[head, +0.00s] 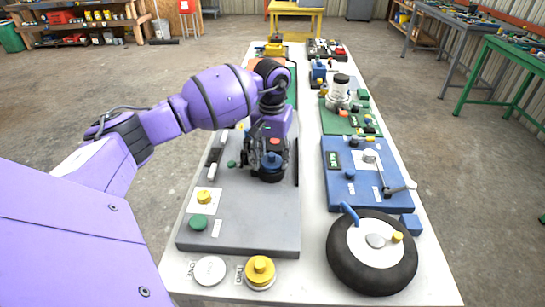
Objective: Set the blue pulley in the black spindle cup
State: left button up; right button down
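The blue pulley (272,160) shows just below my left gripper, at the mouth of the black spindle cup (271,177) on the grey board. It looks upright, but I cannot tell whether it is fully seated. My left gripper (268,152) comes in from the left, pointing down, with its dark fingers right above or against the pulley. The fingers hide part of the pulley, and whether they grip it is unclear. My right gripper is out of view.
The grey board (255,232) holds a yellow knob (205,196) and a green knob (198,222). A yellow pulley (260,270) and a white disc (210,269) lie at the table's front. A wheel (345,266) and a blue board (338,195) fill the right side.

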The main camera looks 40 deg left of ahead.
aim_at(272, 154)
pick_arm(q)
jog(key=shift+o, duration=0.5)
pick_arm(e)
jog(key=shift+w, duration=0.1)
pick_arm(q)
jog(key=shift+r, duration=0.3)
notch_tip(272, 154, up, 7)
jog(key=shift+f+p, duration=0.1)
jog(key=shift+p, duration=1.05)
notch_tip(272, 154, up, 5)
jog(key=shift+p, duration=0.55)
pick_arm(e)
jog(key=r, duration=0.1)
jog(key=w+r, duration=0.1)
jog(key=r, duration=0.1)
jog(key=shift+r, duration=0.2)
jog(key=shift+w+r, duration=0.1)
pick_arm(q)
jog(key=shift+s+a, duration=0.1)
